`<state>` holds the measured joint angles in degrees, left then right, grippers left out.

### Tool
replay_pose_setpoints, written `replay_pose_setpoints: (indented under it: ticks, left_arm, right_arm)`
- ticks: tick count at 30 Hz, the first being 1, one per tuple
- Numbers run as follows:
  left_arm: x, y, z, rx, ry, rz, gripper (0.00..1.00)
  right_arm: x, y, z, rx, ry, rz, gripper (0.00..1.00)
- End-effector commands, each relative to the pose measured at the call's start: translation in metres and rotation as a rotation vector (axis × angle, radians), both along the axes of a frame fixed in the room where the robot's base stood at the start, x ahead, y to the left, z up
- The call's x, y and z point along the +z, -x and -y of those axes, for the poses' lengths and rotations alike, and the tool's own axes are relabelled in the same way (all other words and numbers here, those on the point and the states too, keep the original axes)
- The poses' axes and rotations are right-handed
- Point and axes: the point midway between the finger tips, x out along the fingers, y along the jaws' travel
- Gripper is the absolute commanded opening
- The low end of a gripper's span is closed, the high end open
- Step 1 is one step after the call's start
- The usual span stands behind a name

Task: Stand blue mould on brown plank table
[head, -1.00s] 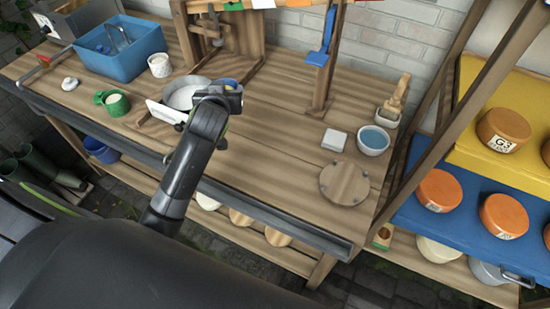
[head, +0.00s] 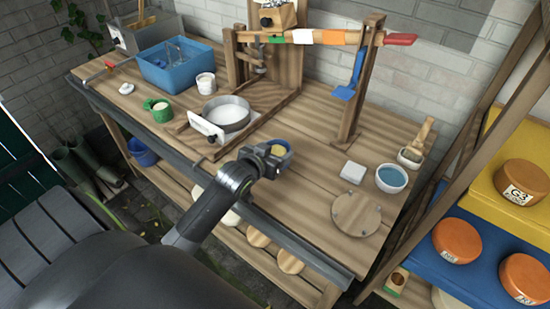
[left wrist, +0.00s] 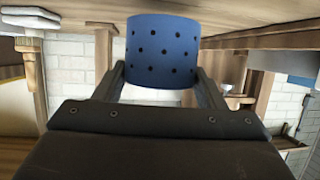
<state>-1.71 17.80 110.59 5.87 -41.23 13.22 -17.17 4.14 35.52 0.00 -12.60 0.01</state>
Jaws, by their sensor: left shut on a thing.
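The blue mould (left wrist: 162,50), a round cup with several dark holes in its wall, is held between the two fingers of my left gripper (left wrist: 162,88). I cannot tell the exact gap between the mould and the planks. My right gripper is not in view.
A round pan (head: 227,112) stands behind and left of the mould. A round wooden board (head: 356,214), a white block (head: 353,172) and a blue-filled bowl (head: 391,178) are to the right. A wooden post (head: 355,95) rises behind.

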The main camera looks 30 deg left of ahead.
Motion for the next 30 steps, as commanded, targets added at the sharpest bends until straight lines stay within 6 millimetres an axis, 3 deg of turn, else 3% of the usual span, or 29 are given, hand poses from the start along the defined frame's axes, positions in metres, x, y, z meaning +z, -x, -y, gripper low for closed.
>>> replay_pose_setpoints:
  ticks: [5, 16, 17, 21, 30]
  left_arm:
    - [-0.023, 0.0, 0.0, 0.0, 0.0, -0.002, 0.42]
    - [-0.027, 0.0, 0.0, 0.0, 0.0, -0.001, 0.42]
    - [-0.028, 0.0, 0.0, 0.001, 0.001, -0.002, 0.66]
    - [-0.027, 0.0, 0.0, 0.0, 0.001, -0.002, 0.84]
    - [-0.026, 0.0, 0.0, 0.0, 0.0, -0.001, 0.86]
  right_arm:
    - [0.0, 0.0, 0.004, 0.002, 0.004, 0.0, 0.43]
    - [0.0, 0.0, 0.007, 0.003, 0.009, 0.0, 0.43]
    - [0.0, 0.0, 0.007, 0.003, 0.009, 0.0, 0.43]
    - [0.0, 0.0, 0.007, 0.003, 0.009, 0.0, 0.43]
    - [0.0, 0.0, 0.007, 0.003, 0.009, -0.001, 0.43]
